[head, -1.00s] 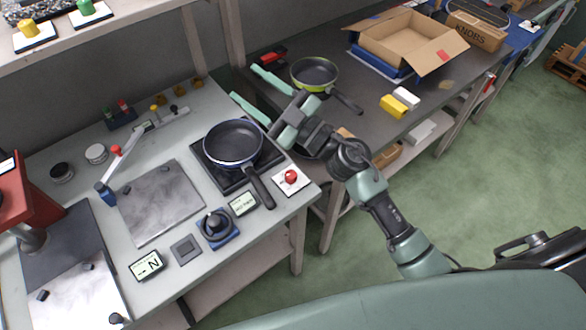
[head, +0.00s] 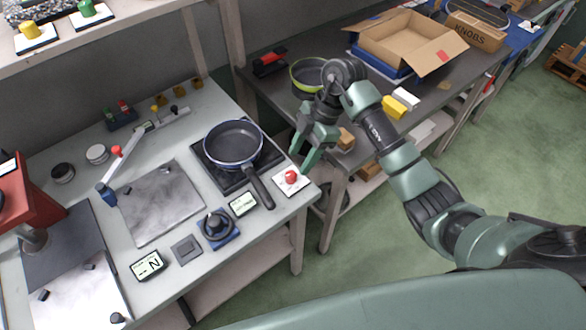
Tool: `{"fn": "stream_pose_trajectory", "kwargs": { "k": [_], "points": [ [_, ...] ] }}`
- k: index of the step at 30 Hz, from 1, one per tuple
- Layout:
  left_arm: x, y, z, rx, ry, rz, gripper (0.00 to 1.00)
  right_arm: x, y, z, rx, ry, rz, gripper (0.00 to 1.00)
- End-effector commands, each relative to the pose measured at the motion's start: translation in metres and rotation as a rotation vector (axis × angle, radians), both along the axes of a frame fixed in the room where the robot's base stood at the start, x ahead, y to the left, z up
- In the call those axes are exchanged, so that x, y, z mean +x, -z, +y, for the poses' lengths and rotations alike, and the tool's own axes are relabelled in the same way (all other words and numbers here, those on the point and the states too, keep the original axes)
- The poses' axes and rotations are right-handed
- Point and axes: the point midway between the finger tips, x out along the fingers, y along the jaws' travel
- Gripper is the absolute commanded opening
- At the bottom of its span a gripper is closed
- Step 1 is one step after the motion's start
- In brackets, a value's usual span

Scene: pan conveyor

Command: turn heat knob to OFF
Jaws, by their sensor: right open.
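The heat knob appears to be the black round knob (head: 215,224) on a blue base (head: 222,242), near the front edge of the light table. A small display (head: 243,203) stands to its upper right; its text is too small to read. A dark pan (head: 233,142) sits on the black hot plate (head: 207,167), its handle pointing toward the front. My right gripper (head: 303,160) is open and empty, pointing down right of the pan and above the red button. It is apart from the knob. My left gripper is not in view.
A red button (head: 291,177) on a white plate lies right of the pan handle. A metal plate (head: 160,205), a grey square pad (head: 186,250) and another display (head: 148,264) lie left of the knob. A green-rimmed pan (head: 307,75) and an open carton (head: 398,45) stand on the dark table.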

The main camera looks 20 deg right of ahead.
Motion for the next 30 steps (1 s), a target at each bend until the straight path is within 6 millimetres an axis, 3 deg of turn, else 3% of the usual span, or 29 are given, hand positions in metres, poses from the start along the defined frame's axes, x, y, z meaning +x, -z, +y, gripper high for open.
{"fn": "stream_pose_trajectory", "kwargs": {
  "k": [9, 21, 27, 30],
  "points": [
    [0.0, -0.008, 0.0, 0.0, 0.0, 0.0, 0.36, -0.002, 0.043, 0.019, 0.004, -0.002, 0.0, 0.5],
    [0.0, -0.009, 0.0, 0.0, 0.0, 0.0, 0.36, -0.002, 0.053, 0.022, 0.002, -0.003, -0.002, 0.5],
    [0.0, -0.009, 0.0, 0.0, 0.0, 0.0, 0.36, -0.002, 0.053, 0.022, 0.002, -0.003, -0.002, 0.0],
    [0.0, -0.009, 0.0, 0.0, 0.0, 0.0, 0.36, -0.002, 0.053, 0.022, 0.002, -0.004, -0.003, 0.0]
  ]
}}
